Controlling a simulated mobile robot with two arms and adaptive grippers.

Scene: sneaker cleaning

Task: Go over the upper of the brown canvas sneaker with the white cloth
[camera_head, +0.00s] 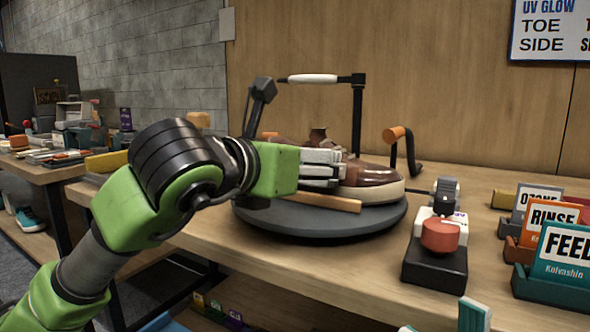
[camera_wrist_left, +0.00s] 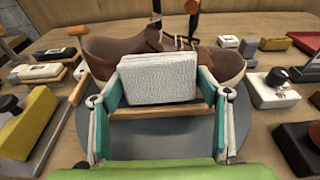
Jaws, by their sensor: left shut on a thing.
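The brown sneaker (camera_head: 372,174) with a pale sole sits on a dark round turntable (camera_head: 300,222) on the workbench. It also shows in the left wrist view (camera_wrist_left: 215,62), lying sideways beyond my gripper. My left gripper (camera_head: 322,166) comes in from the left in front of the shoe's side. In the left wrist view it is shut on the white cloth (camera_wrist_left: 158,78), a folded textured pad between the fingers. The cloth covers part of the shoe's near side; I cannot tell whether it touches.
A wooden bar (camera_head: 330,201) lies along the turntable's near side. A black post with a white handle (camera_head: 313,78) rises behind the shoe. A black device with a red knob (camera_head: 440,235) stands right of the turntable. Card holders (camera_head: 556,270) line the right edge.

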